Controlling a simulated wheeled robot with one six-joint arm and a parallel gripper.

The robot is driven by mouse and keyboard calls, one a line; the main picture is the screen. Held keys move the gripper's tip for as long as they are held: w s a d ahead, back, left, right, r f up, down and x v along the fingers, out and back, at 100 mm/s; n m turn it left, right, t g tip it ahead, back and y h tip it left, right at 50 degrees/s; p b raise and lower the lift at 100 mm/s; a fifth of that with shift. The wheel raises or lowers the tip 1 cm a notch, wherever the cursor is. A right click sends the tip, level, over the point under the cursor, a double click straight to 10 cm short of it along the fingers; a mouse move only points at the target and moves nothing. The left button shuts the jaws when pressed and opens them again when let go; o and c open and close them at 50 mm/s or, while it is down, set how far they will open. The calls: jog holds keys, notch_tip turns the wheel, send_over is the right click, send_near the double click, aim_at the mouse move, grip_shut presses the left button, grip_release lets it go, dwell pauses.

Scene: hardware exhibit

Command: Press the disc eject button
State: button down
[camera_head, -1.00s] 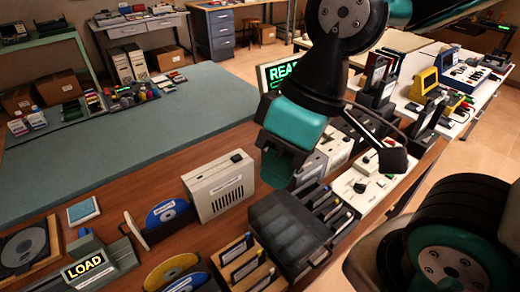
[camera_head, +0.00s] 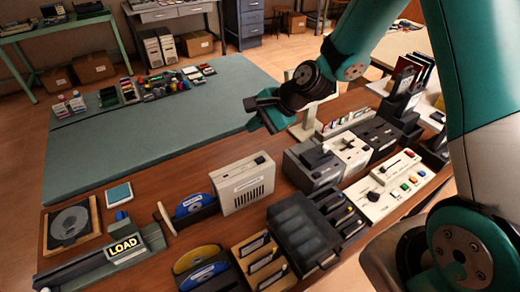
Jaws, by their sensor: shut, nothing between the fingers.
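A grey device with a lit LOAD display (camera_head: 125,246) stands at the lower left. A round blue button-like part (camera_head: 122,215) shows just behind the display; no readable label marks it as the disc eject button. A dark disc lies in a wooden-framed square tray (camera_head: 46,238) left of the device. My gripper (camera_head: 262,112) is raised over the back of the wooden bench, well to the right of the LOAD device and apart from it. It is shut and empty, seen from the side.
Blue discs in holders (camera_head: 193,204), a beige speaker-like box (camera_head: 243,184) and a dark cartridge rack (camera_head: 305,230) crowd the bench front. A white panel with coloured buttons (camera_head: 395,188) is at right. The grey-green mat (camera_head: 150,125) has bare room.

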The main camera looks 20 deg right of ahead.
aim_at(260, 160)
jog(key=w+f+m, duration=0.1)
jog(key=d+f+m, duration=0.1)
jog(key=w+d+f+m+t, duration=0.1)
jog(key=shift+w+d+f+m+p, duration=0.15)
jog(key=shift+w+f+m+p, duration=0.15)
jog(key=shift+w+m, duration=0.1)
notch_tip(260, 160, down, 9)
jog(key=b, duration=0.7)
jog(key=shift+r, duration=0.2)
jog(key=shift+s+f, duration=0.1)
jog(key=shift+f, duration=0.05)
dwell(1.4)
jog(key=shift+f+b, duration=0.25)
jog(key=shift+b, duration=0.1)
jog(key=shift+f, duration=0.4)
dwell(0.5)
jog(key=shift+r, duration=0.1)
jog(key=shift+r+p, duration=0.5)
jog(key=shift+r, duration=0.2)
